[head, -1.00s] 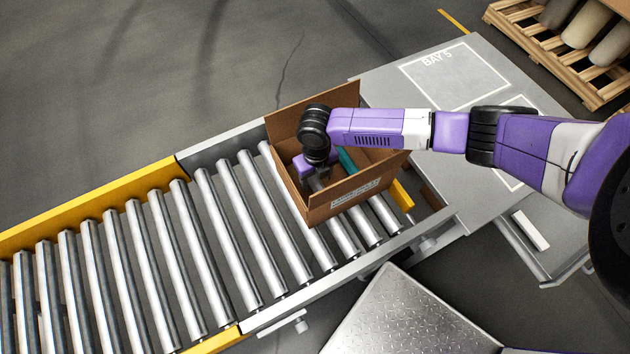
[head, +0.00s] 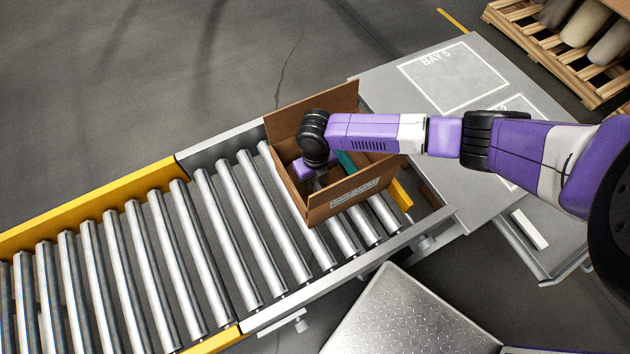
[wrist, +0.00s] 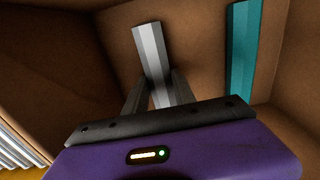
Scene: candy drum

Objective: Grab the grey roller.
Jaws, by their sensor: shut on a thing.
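The grey roller (wrist: 150,55) is a faceted light-grey bar inside the cardboard box (head: 305,205). In the wrist view it stretches away from between my fingers, and its near end is hidden by my gripper body. My gripper (wrist: 158,88) is down inside the box, with one dark finger on each side of the roller, shut on it. In the head view my gripper (head: 318,182) is partly hidden by the box's front wall and my wrist. A teal bar (wrist: 241,50) lies to the right of the roller, apart from it; it also shows in the head view (head: 347,162).
The open box sits on a conveyor of metal rollers (head: 215,235) with yellow side rails (head: 90,215). A grey table marked BAY 5 (head: 385,75) lies behind right. A wooden pallet (head: 520,45) with cylinders stands at the far right. Box walls rise closely around my gripper.

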